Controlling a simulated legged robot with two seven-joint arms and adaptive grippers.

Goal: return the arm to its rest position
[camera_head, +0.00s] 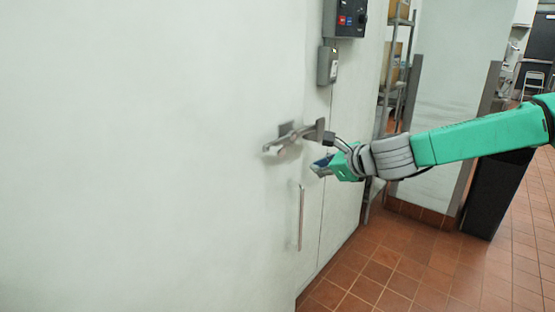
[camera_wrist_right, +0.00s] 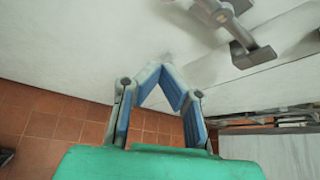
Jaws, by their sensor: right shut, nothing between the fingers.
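My right arm (camera_head: 480,138) is green and grey and reaches in from the right in the head view. Its gripper (camera_head: 318,167) is near a pale wall or door, just below a metal latch handle (camera_head: 290,136). In the right wrist view the gripper (camera_wrist_right: 165,68) has its blue-padded fingertips together, with nothing between them. The latch handle (camera_wrist_right: 240,35) shows at the upper right there, apart from the fingers. My left gripper is not in view.
A vertical bar handle (camera_head: 300,217) is lower on the pale door. A control box (camera_head: 345,18) and a smaller grey box (camera_head: 327,65) are above. A black bin (camera_head: 497,190) stands at the right. Tiled floor (camera_head: 400,265) is open below the arm.

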